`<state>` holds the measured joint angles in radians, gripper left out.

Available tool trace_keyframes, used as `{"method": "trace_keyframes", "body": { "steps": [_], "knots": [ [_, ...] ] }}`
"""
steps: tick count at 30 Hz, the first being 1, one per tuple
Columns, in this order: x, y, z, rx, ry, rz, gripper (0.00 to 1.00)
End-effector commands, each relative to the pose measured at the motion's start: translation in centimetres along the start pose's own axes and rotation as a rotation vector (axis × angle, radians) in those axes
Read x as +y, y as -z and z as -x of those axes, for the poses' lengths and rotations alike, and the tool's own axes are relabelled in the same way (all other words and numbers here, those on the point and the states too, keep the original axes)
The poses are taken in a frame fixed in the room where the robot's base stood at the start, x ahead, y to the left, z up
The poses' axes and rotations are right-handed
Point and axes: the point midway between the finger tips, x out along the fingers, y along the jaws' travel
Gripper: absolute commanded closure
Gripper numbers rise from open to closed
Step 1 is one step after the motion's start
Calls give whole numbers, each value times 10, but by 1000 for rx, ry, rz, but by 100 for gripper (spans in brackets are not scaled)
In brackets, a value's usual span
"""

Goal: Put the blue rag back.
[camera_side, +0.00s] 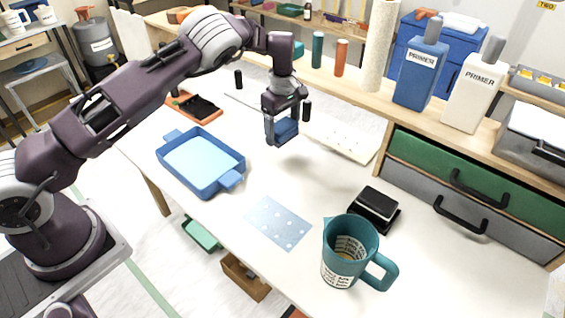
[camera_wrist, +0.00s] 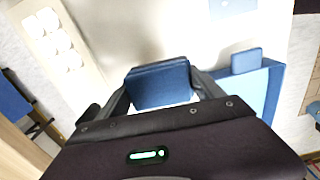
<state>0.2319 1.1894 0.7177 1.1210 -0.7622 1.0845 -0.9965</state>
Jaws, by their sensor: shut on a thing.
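My gripper (camera_side: 282,139) is above the white table, near its middle, and is shut on a dark blue, folded-looking block, the blue rag (camera_side: 287,128). In the wrist view the rag (camera_wrist: 158,80) sits between the two fingers, its broad face towards the camera. The rag is held clear of the table. A blue tray (camera_side: 216,186) with a pale blue inside lies to the left of the gripper; part of the tray (camera_wrist: 273,72) shows at the right of the wrist view.
A white board (camera_side: 345,138) lies behind the gripper. A pale blue dotted sheet (camera_side: 278,222), a black block (camera_side: 376,205) and a teal jug (camera_side: 345,235) are on the front part. Primer bottles (camera_side: 420,75) stand on the raised shelf above green and grey drawers (camera_side: 440,200).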

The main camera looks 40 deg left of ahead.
Motion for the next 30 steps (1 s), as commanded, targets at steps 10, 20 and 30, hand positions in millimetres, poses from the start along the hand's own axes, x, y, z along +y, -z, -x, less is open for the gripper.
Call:
{"method": "trace_keyframes", "body": {
  "steps": [10,20,30],
  "knots": [
    [-1,0,-60,1,4,-1,65],
    [0,0,-96,0,-1,-2,65],
    [0,0,-100,0,-1,-2,12]
  ]
}}
